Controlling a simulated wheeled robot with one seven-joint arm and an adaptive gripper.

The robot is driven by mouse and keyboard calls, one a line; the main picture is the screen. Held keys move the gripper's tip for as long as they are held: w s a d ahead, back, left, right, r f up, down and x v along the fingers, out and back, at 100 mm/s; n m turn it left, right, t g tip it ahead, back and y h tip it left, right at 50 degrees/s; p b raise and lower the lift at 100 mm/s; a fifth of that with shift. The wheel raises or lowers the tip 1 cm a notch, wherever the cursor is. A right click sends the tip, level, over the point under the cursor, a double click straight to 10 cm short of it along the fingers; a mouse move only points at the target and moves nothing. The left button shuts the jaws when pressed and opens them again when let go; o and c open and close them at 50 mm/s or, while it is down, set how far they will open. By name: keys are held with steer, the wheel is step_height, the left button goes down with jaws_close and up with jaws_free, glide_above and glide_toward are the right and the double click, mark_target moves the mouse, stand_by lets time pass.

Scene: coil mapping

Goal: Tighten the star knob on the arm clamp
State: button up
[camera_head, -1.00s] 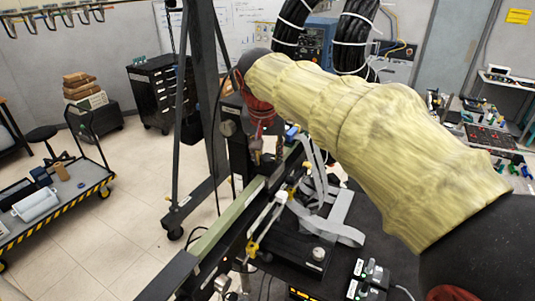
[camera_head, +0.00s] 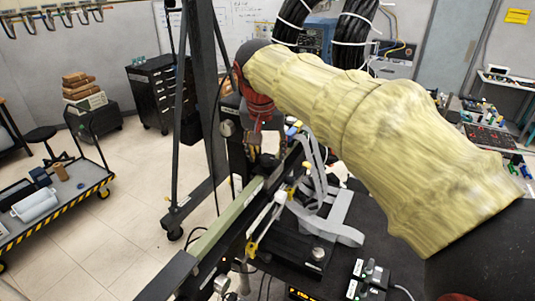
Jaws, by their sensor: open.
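My arm, in a yellow cover, reaches from the right to the middle of the head view. My gripper (camera_head: 267,147) hangs below the red wrist, open, over the far part of the long rail (camera_head: 231,221). A round grey knob (camera_head: 227,128) shows on the dark upright just left of the gripper, apart from it in the picture. I cannot make out star lobes on it, or tell whether it is the clamp's knob. The fingertips are small, and the gripper and wrist hide part of the upright behind them.
Grey flat cables (camera_head: 345,233) loop right of the rail. A black box with a silver knob (camera_head: 318,254) stands beside them. A tall dark frame (camera_head: 205,100) rises behind the rail. A flat cart (camera_head: 52,215) stands left, with open floor between.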

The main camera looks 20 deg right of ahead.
steer(key=d+v, duration=0.1)
steer(key=v, duration=0.5)
steer(key=shift+a, duration=0.5)
steer(key=shift+s, duration=0.1)
